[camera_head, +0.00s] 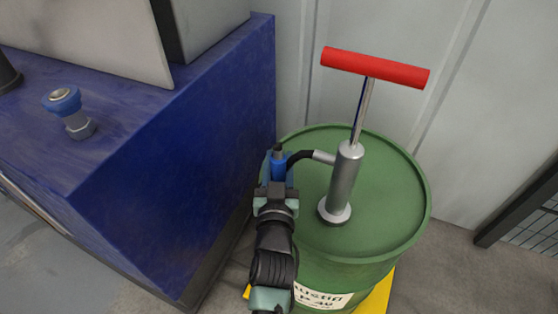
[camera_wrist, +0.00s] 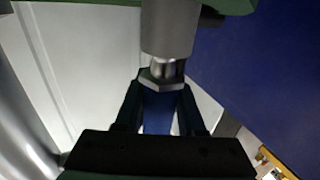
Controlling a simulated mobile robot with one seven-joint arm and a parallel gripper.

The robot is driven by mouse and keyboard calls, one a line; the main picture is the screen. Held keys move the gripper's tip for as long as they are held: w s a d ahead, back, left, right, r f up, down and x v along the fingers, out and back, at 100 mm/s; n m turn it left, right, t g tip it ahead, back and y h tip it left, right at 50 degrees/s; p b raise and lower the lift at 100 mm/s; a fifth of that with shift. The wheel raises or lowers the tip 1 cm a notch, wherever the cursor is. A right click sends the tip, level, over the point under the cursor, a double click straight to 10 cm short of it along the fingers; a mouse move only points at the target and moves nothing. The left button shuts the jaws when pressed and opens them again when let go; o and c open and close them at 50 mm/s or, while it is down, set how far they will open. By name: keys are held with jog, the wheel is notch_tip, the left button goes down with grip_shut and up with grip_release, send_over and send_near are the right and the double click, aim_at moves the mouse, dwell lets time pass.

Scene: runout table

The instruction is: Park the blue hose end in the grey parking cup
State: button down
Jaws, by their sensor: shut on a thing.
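The blue hose end (camera_head: 278,167) is at the left rim of the green drum, held in my gripper (camera_head: 276,193). In the wrist view my gripper (camera_wrist: 160,110) is shut on the blue body (camera_wrist: 158,112), which has a metal hex nut and a bright tip. The tip is in line with the mouth of a grey cylinder, which looks like the grey parking cup (camera_wrist: 170,28). I cannot tell whether the tip is inside it. The cup is not clearly visible in the head view.
The hand pump (camera_head: 343,185) with a red T-handle (camera_head: 375,67) stands on the green drum (camera_head: 390,205). A blue machine housing (camera_head: 170,165) rises close on the left, with a blue-capped fitting (camera_head: 68,108) on top. A pale wall (camera_head: 470,120) is behind.

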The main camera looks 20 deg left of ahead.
jog(key=shift+c, duration=2.2)
grip_release()
jog(key=shift+s+f, duration=0.15)
jog(key=shift+s+d, duration=0.15)
jog(key=shift+s, duration=0.1)
jog(key=p+v, duration=0.1)
jog(key=v, duration=1.1)
jog(key=shift+d, duration=0.1)
